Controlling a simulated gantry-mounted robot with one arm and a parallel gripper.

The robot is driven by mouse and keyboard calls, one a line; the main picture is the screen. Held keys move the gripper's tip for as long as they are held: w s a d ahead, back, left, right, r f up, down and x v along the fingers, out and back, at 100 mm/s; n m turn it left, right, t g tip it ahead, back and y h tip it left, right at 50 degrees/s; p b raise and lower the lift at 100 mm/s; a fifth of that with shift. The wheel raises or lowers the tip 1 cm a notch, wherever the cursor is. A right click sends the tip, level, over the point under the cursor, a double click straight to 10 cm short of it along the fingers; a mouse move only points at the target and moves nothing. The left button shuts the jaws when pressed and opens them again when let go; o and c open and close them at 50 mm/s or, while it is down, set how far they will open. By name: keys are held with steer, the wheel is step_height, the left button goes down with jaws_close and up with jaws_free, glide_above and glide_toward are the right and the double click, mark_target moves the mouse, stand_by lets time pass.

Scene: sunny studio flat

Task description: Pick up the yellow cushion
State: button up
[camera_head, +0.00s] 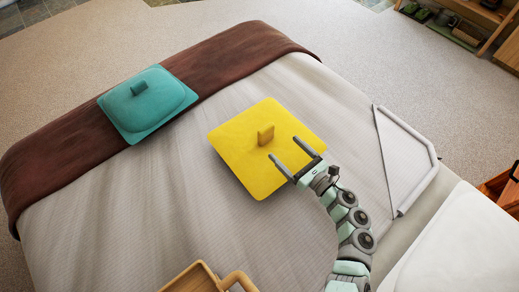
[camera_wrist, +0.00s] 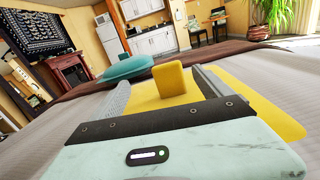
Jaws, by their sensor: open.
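The yellow cushion (camera_head: 240,150) lies flat on the bed, with an upright yellow tab (camera_head: 266,135) at its middle. My gripper (camera_head: 293,152) is over the cushion's right part, its two fingers spread and pointing toward the tab. The tab stands just beyond the fingertips in the head view, and nothing is held. In the wrist view the tab (camera_wrist: 177,79) shows between the two fingers, with the cushion (camera_wrist: 262,105) spread below and to the right. The gripper body hides the cushion's near part there.
A teal cushion (camera_head: 148,105) with its own tab lies farther left, partly on the brown blanket (camera_head: 60,150). A wooden tray (camera_head: 192,280) is at the bottom edge. A grey-framed panel (camera_head: 408,155) lies at the right, near a white pillow (camera_head: 455,245). The bedspread around the yellow cushion is clear.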

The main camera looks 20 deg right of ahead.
mark_target(269, 131)
steer(key=shift+d+f, duration=0.6)
steer(key=shift+f, duration=0.05)
steer(key=shift+w, duration=0.25)
steer(key=shift+h, duration=0.4)
steer(key=x, duration=0.4)
steer(key=shift+w+a+b, duration=0.1)
steer(key=shift+w+b, duration=0.3)
steer(key=shift+w+a, duration=0.3)
steer(key=shift+w, duration=0.1)
steer(key=b+x, duration=0.1)
steer(key=x, duration=0.3)
steer(key=shift+w+a+r, duration=0.15)
steer(key=shift+w+a, duration=0.1)
steer(key=shift+s, duration=0.1)
steer(key=shift+c, duration=0.4)
jaws_close()
